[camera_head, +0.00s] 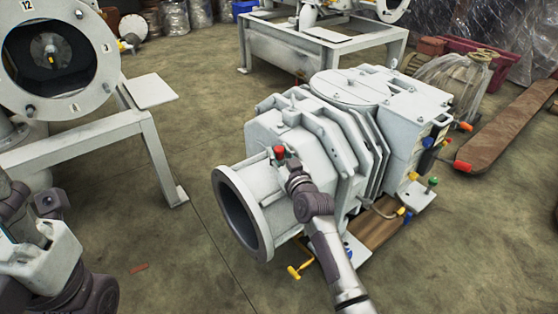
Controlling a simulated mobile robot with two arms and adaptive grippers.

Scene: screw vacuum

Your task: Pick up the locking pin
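A grey frame with a round port (58,60) stands at the left. A yellow handle (300,270) is below the flange. A small red piece (139,268) lies on the floor. Another machine stand (325,48) is behind. Floor left of the pump is mostly clear.

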